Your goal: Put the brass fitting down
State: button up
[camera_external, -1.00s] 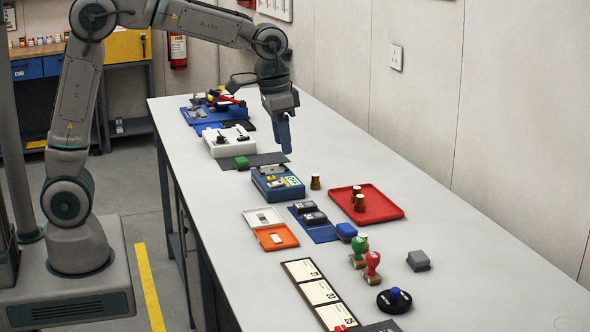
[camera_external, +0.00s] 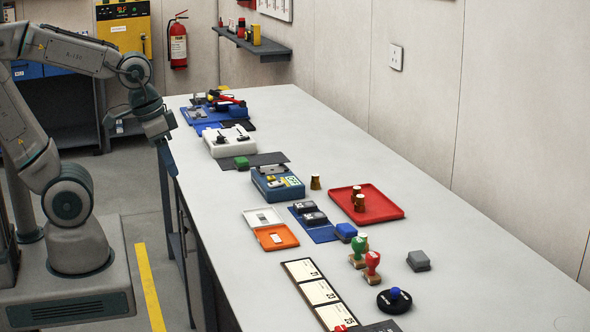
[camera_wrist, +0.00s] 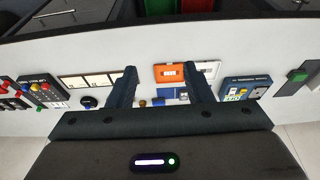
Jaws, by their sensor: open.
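One brass fitting (camera_external: 316,182) stands upright on the bench, between the blue-grey device and the red tray (camera_external: 388,210). Two more brass fittings, a rear one (camera_external: 356,190) and a front one (camera_external: 360,203), stand in the red tray. Which of them the task means, I cannot tell. The fittings are too small to make out surely there.
The blue-grey device (camera_external: 277,184) sits left of the lone fitting. An orange and white case (camera_external: 276,237), a blue mat (camera_external: 322,234) and stamps (camera_external: 371,267) lie nearer. The white box (camera_external: 230,142) stands farther back. The bench's right side is largely clear.

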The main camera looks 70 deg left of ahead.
jog(key=w+d+f+n+h+b, duration=0.1)
jog(key=w+d+f+n+h, duration=0.3)
jog(key=w+n, duration=0.3)
jog(key=w+d+f+n+h+b, duration=0.1)
jog(key=w+d+f+n+h, duration=0.4)
jog(key=w, duration=0.5)
jog(key=w+a+f+n+t, duration=0.2)
jog(key=w+n, duration=0.2)
jog(key=n, duration=0.1)
jog(key=w+a+f+n+t, duration=0.2)
jog(key=w+a+n, duration=0.1)
jog(key=w+n, duration=0.2)
jog(key=w+a+f+n+t, duration=0.2)
jog(key=w+a+n, duration=0.1)
jog(key=w+n, duration=0.1)
jog(key=shift+w+a+n+b, duration=0.15)
jog(key=shift+w+n+b, duration=0.25)
jog(key=shift+w, duration=0.05)
jog(key=shift+h, duration=0.3)
jog(key=x, duration=0.7)
jog(key=shift+w+p, duration=0.4)
jog(key=shift+w, duration=0.05)
jog(key=shift+p+x, duration=0.8)
jog(key=shift+x, duration=2.25)
jog(key=shift+a+f+t, duration=0.1)
jog(key=shift+a+t, duration=0.1)
jog(key=shift+t, duration=0.1)
grip_shut()
